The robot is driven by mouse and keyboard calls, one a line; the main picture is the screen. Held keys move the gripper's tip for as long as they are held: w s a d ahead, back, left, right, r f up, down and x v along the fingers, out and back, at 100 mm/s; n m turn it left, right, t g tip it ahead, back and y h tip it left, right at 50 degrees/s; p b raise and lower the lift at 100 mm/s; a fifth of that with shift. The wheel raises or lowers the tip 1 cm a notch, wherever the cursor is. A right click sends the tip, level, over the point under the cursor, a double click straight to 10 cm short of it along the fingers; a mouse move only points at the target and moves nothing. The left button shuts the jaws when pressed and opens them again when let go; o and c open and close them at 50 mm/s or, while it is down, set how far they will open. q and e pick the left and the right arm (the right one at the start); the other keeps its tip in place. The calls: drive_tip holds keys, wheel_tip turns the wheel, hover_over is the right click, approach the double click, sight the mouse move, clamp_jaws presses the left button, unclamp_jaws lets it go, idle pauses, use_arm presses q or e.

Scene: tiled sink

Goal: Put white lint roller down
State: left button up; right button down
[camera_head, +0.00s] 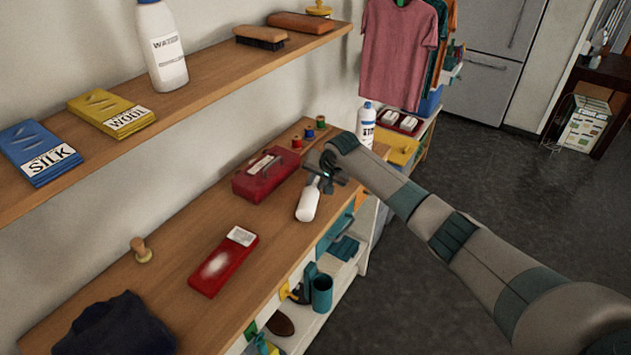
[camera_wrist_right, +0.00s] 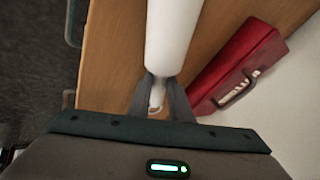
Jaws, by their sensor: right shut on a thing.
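The white lint roller (camera_head: 308,202) is in my right gripper (camera_head: 325,174), over the wooden counter (camera_head: 185,240) near its front edge. In the right wrist view the roller's white cylinder (camera_wrist_right: 172,35) points away from the gripper (camera_wrist_right: 162,98), whose two fingers are shut on its thin handle. I cannot tell whether the roller touches the counter. My left gripper is not in view.
A red case (camera_head: 264,174) stands just left of the roller, and a flat red box (camera_head: 223,262) lies nearer. Thread spools (camera_head: 309,134) stand behind. Dark folded cloth (camera_head: 115,328) lies at the near end. Bare wood shows between the roller and the flat box.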

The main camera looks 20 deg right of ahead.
drive_tip(key=shift+f, duration=0.1)
drive_tip(key=c, duration=1.9)
unclamp_jaws()
drive_tip(key=shift+r, duration=0.2)
drive_tip(key=b+v, duration=0.2)
drive_tip(key=v, duration=1)
drive_tip(key=shift+f, duration=0.15)
